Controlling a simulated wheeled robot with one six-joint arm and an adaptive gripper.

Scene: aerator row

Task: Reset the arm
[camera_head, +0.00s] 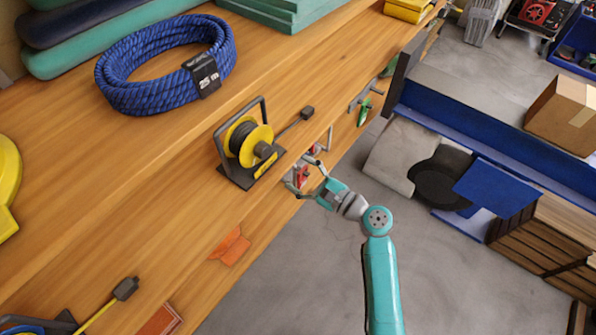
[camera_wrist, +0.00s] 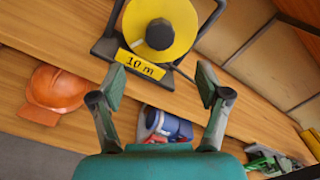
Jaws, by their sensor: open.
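My teal arm reaches up from the bottom of the head view. Its end, my gripper (camera_head: 305,168), is at the front edge of the wooden bench, just right of a yellow and black cable reel (camera_head: 248,142). In the wrist view my gripper (camera_wrist: 158,84) has its two fingers wide apart with nothing held between the tips. The reel, with a "10 m" label (camera_wrist: 140,65), is ahead of the fingers. A small blue, white and red item (camera_wrist: 168,128) shows behind the fingers, partly hidden by my gripper body; I cannot tell whether they touch.
A blue hose coil (camera_head: 165,65) marked "25 m" lies on the bench. An orange item (camera_head: 230,246) is left along the front edge and a green tool (camera_head: 364,110) right. Open grey floor (camera_head: 290,280) is before the bench. A cardboard box (camera_head: 563,112) stands at right.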

